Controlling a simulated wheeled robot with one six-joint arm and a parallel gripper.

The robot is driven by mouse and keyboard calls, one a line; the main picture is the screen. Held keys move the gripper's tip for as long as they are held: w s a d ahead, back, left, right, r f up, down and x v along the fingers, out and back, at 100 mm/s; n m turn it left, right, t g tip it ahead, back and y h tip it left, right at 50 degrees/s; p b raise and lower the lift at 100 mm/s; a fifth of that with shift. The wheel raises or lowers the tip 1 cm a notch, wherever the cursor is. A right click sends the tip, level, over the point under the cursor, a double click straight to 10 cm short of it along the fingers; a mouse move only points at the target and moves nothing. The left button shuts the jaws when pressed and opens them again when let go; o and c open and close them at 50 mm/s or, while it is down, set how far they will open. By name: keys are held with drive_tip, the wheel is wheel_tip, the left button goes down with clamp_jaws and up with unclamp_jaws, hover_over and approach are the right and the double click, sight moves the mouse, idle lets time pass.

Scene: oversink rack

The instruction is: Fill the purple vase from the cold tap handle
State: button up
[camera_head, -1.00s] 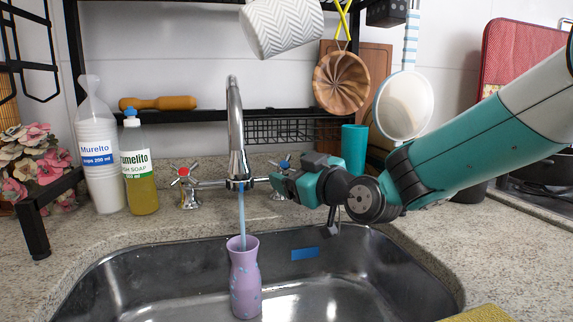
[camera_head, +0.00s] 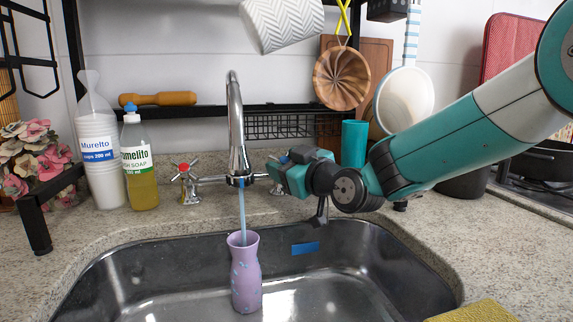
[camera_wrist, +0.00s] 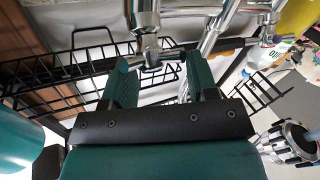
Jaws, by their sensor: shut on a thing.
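The purple vase (camera_head: 246,279) stands upright in the sink below the spout. A thin blue stream of water (camera_head: 242,212) runs from the chrome spout (camera_head: 236,130) into its mouth. The water level inside cannot be seen. The cold tap handle, with a blue centre (camera_head: 284,160), is right of the spout and mostly hidden by my gripper (camera_head: 274,172). In the wrist view my gripper (camera_wrist: 157,75) has its two green fingers on either side of the chrome handle (camera_wrist: 150,57), shut on it.
The red-marked tap handle (camera_head: 186,184) is left of the spout. A teal cup (camera_head: 354,144) is behind my wrist. A white patterned mug (camera_head: 284,22) hangs above. The sink (camera_head: 350,285) is open around the vase.

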drive_tip(key=m+t+h, duration=0.1)
drive_tip(key=m+p, duration=0.1)
drive_tip(key=shift+s+a+f+m+t+h, duration=0.1)
drive_tip(key=shift+a+f+m+t+h, duration=0.1)
drive_tip(key=shift+m+t+h, duration=0.2)
drive_tip(key=shift+a+f+m+t+h+b, duration=0.1)
drive_tip(key=shift+f+m+t+h+b, duration=0.1)
drive_tip(key=shift+m+t+h+b, duration=0.7)
drive_tip(key=shift+r+m+g, duration=0.15)
drive_tip(key=shift+m+g, duration=0.15)
drive_tip(key=shift+m, duration=0.1)
drive_tip(key=shift+f, duration=0.2)
drive_tip(key=o, duration=0.9)
drive_tip(key=shift+r, duration=0.15)
